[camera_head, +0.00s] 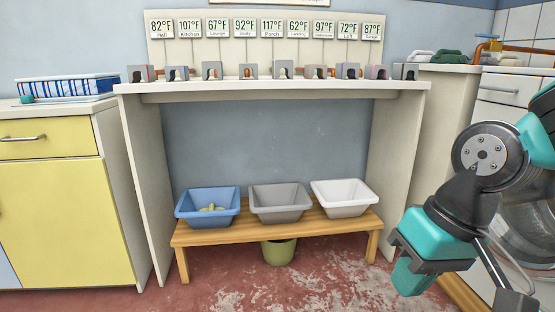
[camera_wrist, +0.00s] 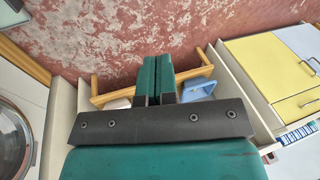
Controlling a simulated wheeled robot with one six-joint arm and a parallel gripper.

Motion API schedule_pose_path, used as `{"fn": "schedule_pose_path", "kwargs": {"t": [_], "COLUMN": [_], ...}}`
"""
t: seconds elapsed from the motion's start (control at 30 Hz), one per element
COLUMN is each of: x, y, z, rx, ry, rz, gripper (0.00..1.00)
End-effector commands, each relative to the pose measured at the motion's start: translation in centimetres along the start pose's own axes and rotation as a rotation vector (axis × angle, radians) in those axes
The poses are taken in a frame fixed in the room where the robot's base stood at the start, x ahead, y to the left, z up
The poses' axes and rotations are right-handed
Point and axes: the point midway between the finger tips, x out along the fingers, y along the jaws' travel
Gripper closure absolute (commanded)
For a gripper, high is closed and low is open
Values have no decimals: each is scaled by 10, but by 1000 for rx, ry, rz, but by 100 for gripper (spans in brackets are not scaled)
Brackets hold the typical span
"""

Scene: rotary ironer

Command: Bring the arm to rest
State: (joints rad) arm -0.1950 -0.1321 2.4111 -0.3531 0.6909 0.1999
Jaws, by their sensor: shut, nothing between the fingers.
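My arm comes in at the right of the head view, bent, with its teal and dark links in front of a white front-loading machine (camera_head: 530,215). My gripper (camera_head: 408,282) hangs at the arm's lower end, to the right of the wooden bench and clear of it. In the wrist view my gripper (camera_wrist: 157,62) shows two teal fingers side by side, shut with nothing between them. The fingers and the dark bracket hide part of the bench and tubs there.
A wooden bench (camera_head: 222,236) holds a blue tub (camera_head: 207,220) with something yellowish inside, a grey tub (camera_head: 281,214) and a white tub (camera_head: 345,210). A green bin (camera_head: 278,252) stands beneath. A yellow cabinet (camera_head: 65,220) is left. Front floor is open.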

Motion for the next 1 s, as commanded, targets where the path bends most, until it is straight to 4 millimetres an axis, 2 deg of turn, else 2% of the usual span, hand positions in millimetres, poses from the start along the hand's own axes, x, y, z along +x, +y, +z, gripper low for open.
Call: {"fn": "schedule_pose_path", "kwargs": {"t": [0.03, 0.1, 0.17, 0.2, 0.47, 0.57, 1.0], "x": [-9, -15, -19, -27, -90, -120, -281], "y": [-15, -32, -44, -50, -65, -73, -116], "z": [20, 45, 68, 75, 60, 55, 30], "rx": [-95, -225, -335, -383, -362, -360, -358], "ry": [-11, -26, -39, -45, -44, -44, -43], "rz": [-26, -62, -93, -106, -101, -100, -100], "gripper": [100, 100, 100, 100, 100, 100, 100]}}
